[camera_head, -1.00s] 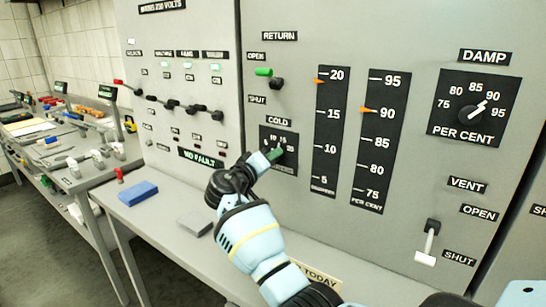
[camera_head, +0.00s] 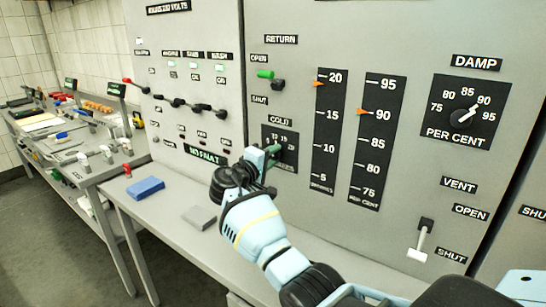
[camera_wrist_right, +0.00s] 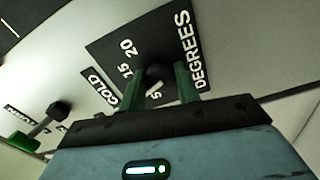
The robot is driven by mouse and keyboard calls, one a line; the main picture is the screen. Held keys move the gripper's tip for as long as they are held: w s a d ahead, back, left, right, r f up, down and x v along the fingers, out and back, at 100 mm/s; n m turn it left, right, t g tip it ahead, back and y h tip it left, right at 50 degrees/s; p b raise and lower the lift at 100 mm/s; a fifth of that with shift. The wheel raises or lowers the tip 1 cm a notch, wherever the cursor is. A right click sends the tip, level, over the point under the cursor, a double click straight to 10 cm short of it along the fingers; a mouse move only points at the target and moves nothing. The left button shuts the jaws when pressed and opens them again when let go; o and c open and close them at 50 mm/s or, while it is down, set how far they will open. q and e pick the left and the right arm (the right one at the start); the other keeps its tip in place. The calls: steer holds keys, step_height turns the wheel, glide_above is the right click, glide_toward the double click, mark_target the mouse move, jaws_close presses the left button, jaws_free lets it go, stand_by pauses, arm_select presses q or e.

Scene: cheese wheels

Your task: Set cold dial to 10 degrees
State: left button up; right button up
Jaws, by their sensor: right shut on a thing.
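The cold dial plate (camera_head: 290,138) is a small black square under the COLD label (camera_head: 280,121) on the grey panel. My right gripper (camera_head: 272,157) is at the plate and covers much of it in the head view. In the right wrist view its two green fingers (camera_wrist_right: 170,82) are shut on the dark cold dial knob (camera_wrist_right: 159,73). The marks 15 and 20 and the word DEGREES show there. A white pointer mark shows on the knob near the fingers; its exact reading is hard to tell. My left gripper is not in view.
A green-tipped RETURN lever (camera_head: 266,75) sits above the dial. Two gauges with orange pointers and the DAMP dial (camera_head: 464,115) are to the right, with a white VENT lever (camera_head: 419,252) below. A blue block (camera_head: 145,188) and a grey block (camera_head: 201,216) lie on the shelf.

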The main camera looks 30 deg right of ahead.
stand_by(0.3)
steer(key=o, duration=0.9)
steer(key=shift+o, duration=0.2)
steer(key=shift+a, duration=0.1)
steer(key=v, duration=0.7)
steer(key=shift+s+a, duration=0.15)
steer(key=shift+a, duration=0.2)
steer(key=shift+f, duration=0.1)
